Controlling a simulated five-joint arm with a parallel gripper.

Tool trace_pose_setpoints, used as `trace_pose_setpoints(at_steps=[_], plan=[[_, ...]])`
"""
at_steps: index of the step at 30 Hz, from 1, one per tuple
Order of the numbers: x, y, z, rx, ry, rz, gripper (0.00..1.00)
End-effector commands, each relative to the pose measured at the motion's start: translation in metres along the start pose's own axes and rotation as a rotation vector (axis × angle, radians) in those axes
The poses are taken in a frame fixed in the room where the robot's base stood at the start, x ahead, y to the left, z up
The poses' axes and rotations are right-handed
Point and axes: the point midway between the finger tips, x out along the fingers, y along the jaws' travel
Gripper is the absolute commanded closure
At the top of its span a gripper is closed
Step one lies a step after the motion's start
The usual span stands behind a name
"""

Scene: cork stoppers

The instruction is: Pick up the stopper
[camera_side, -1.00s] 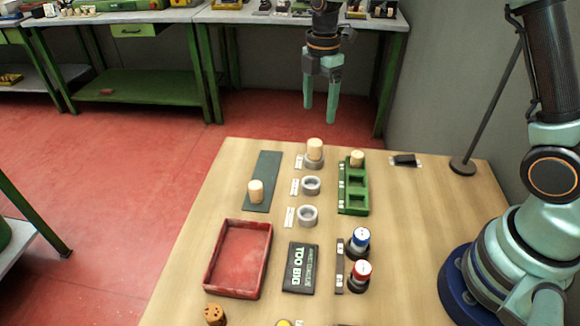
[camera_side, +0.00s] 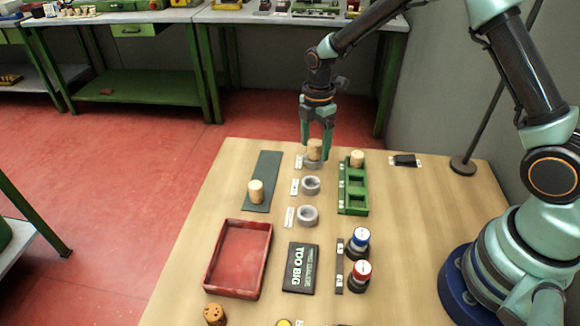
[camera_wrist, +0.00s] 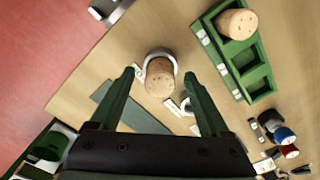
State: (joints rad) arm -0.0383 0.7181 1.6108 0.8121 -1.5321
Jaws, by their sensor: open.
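A light cork stopper (camera_side: 315,149) stands upright in the farthest of the grey rings. In the wrist view the same stopper (camera_wrist: 159,80) lies between the fingers, its ring showing around it. My gripper (camera_side: 315,154) is open, pointing down, with a finger on either side of this stopper. The wrist view shows a gap between the stopper and each finger of my gripper (camera_wrist: 161,72). A second stopper (camera_side: 256,191) stands on the dark green mat (camera_side: 265,165). A third stopper (camera_side: 357,158) sits in the far compartment of the green tray (camera_side: 355,208).
Two empty grey rings (camera_side: 308,215) stand nearer the camera. A black item (camera_side: 405,160) lies at the right. Bare wood lies right of the green tray.

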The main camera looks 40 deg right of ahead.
Motion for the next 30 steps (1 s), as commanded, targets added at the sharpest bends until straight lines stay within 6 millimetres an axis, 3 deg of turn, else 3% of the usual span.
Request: trace_pose_setpoints(at_steps=[4,5,9,11,23,30], plan=[[0.0,0.0,0.0,0.0,0.0,0.0,0.2],[0.0,0.0,0.0,0.0,0.0,0.0,0.24],[0.0,0.0,0.0,0.0,0.0,0.0,0.78],[0.0,0.0,0.0,0.0,0.0,0.0,1.0],[-0.006,0.0,0.0,0.0,0.0,0.001,1.0],[-0.036,0.001,0.0,0.0,0.0,0.005,1.0]])
